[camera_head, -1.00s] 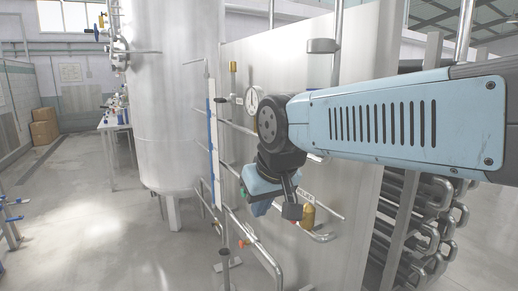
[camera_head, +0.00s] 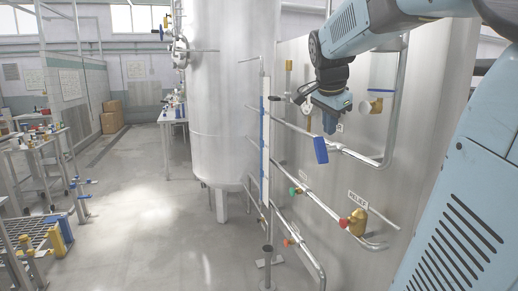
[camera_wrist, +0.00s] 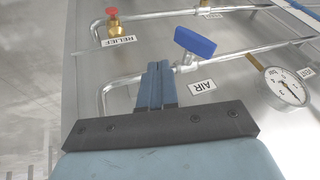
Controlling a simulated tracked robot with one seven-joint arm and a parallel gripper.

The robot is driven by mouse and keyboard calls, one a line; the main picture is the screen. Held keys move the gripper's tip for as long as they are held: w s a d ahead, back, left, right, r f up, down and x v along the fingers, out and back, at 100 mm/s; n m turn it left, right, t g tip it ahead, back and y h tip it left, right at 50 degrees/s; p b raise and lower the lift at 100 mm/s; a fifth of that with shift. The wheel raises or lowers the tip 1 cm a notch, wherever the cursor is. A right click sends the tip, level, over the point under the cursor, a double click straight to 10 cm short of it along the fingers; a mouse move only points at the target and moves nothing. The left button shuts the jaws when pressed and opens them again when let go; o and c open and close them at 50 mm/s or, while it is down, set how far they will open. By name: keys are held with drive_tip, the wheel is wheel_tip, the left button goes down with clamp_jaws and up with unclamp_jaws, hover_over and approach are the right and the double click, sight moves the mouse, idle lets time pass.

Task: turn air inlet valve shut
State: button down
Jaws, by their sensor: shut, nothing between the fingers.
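The air inlet valve has a blue paddle handle (camera_wrist: 195,42) on a silver pipe, above an "AIR" label (camera_wrist: 203,87) in the wrist view. The handle lies slanted across the pipe line. In the head view the blue handle (camera_head: 320,150) points steeply down in front of the pipe. My gripper (camera_wrist: 158,68) is shut and empty. In the wrist view its fingertips appear just left of the valve, over the pipe; I cannot tell whether they touch it. In the head view my gripper (camera_head: 331,122) is just above the handle, partly hiding the valve body.
A brass relief valve (camera_head: 357,222) and a green knob (camera_head: 293,190) sit on the lower pipe. A pressure gauge (camera_wrist: 287,86) is right of the valve in the wrist view. The steel panel (camera_head: 430,110) stands behind; a large tank (camera_head: 235,90) is left. Floor ahead is open.

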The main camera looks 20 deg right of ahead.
drive_tip(key=w+d+m, duration=0.2)
approach(325, 159)
wheel_tip(325, 159, down, 3)
drive_tip(key=s+d, duration=0.2)
drive_tip(key=w, duration=0.1)
drive_tip(key=w+f, duration=0.1)
drive_tip(key=w, duration=0.1)
drive_tip(key=shift+f, duration=0.3)
drive_tip(key=shift+w+f, duration=0.3)
drive_tip(key=shift+w, duration=0.3)
drive_tip(key=shift+a, duration=0.1)
